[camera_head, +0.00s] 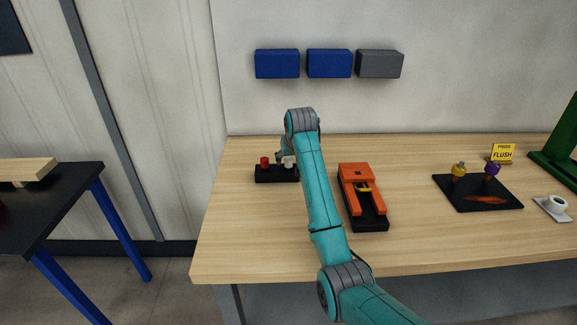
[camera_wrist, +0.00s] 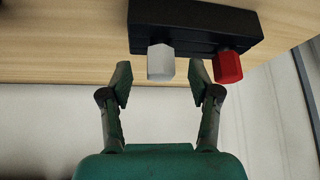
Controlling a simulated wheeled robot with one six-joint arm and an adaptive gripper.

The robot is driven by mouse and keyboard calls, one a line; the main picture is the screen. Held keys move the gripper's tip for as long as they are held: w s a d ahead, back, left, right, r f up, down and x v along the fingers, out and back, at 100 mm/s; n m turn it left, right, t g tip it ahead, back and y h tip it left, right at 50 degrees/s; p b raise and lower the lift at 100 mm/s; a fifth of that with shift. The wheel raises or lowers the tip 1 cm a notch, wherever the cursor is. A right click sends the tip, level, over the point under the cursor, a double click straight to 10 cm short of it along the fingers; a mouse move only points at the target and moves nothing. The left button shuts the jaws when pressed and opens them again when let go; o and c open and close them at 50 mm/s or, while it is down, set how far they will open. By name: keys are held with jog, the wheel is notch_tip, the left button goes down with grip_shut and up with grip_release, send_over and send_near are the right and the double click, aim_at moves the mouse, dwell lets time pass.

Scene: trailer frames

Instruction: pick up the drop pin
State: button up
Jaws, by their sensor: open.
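A black block (camera_head: 270,175) stands on the wooden table, left of my arm in the head view. It also shows at the top of the wrist view (camera_wrist: 190,32). A white six-sided pin (camera_wrist: 160,63) and a red six-sided pin (camera_wrist: 228,67) stick out of it. The red pin (camera_head: 265,163) also shows in the head view. No marking shows which one is the drop pin. My gripper (camera_wrist: 161,80) is open and empty, its fingertips on either side of the white pin's end in the wrist view; contact cannot be told. In the head view my arm partly hides the gripper.
An orange and black fixture (camera_head: 355,173) with a yellow part stands just right of my arm.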

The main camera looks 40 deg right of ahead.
jog(key=shift+x, duration=1.05)
grip_shut()
jog(key=shift+r, duration=0.1)
